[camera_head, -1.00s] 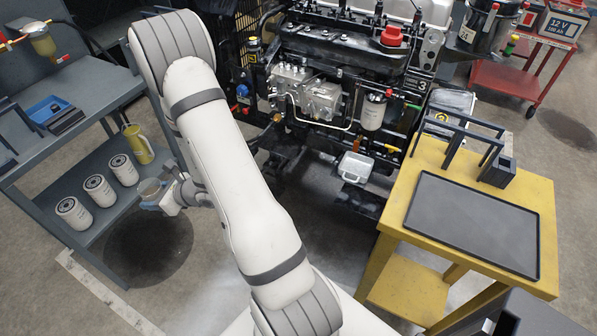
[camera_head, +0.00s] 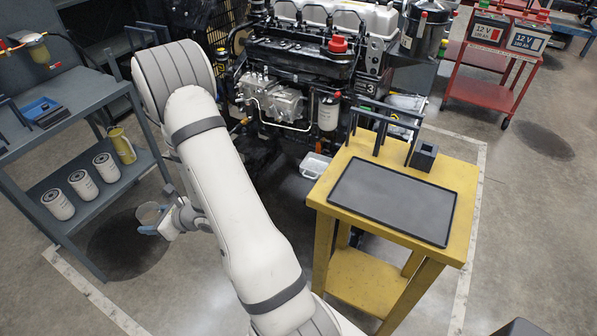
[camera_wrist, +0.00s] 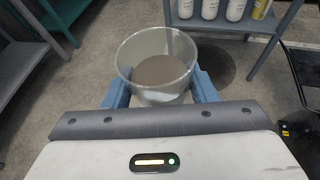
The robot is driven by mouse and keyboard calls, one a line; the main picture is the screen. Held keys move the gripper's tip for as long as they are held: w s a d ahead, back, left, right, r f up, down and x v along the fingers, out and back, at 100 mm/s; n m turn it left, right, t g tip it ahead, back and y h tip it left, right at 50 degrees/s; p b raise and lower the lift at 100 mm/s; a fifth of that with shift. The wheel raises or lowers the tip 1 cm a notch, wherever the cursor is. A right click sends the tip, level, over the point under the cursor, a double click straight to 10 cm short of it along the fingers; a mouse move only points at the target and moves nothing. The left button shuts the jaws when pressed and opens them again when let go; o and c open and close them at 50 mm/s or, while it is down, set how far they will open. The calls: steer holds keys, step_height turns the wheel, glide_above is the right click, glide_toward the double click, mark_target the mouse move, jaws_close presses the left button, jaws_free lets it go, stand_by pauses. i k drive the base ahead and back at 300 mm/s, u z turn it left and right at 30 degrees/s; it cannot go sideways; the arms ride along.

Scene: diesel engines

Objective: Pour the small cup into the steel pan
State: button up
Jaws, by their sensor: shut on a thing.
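The small cup (camera_wrist: 150,50) is clear, open at the top, with grey-brown contents low inside. It stands roughly upright between the blue fingers of my gripper (camera_wrist: 161,88), which is shut on it. In the head view the cup (camera_head: 150,211) and my gripper (camera_head: 158,228) are at lower left, above the floor and just right of the grey shelf. A small, pale metallic pan (camera_head: 315,165), likely the steel pan, is low by the engine, behind the yellow table's left corner. It is well to the right of the cup, and its inside shows poorly.
A yellow table (camera_head: 455,180) with a dark tray (camera_head: 392,200) and a black frame stands at right. The grey shelf (camera_head: 112,190) holds several white filters and a yellow-green jug (camera_head: 122,145). The engine (camera_head: 290,90) is behind. A red cart (camera_head: 490,90) is at back right.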

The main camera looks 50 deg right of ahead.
mark_target(313, 165)
steer(key=u, duration=0.9)
steer(key=i, duration=1.7)
steer(key=z, duration=2.35)
steer(key=i, duration=0.95)
steer(key=z, duration=0.05)
